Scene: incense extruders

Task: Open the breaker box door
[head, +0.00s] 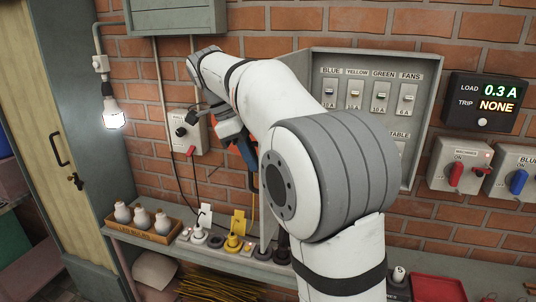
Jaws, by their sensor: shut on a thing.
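The grey breaker box (361,57) is on the brick wall, partly behind my arm. Its inside shows, with switches labelled BLUE, YELLOW, GREEN and FANS, so its door stands open. A narrow grey panel (267,226) left of my arm looks like the door, swung out from the wall and seen nearly edge-on. My gripper (252,182) is at this panel's outer side, shut on it or its handle. The fingertips and the exact grip are small and partly hidden. My arm covers the box's left part and most of the door.
A bench below holds a tray of white bulbs (143,219), plugs including a yellow one (235,230), and a red tray (437,289). A load display (485,102) and red and blue switches are to the right. A lit bulb (113,116) hangs left.

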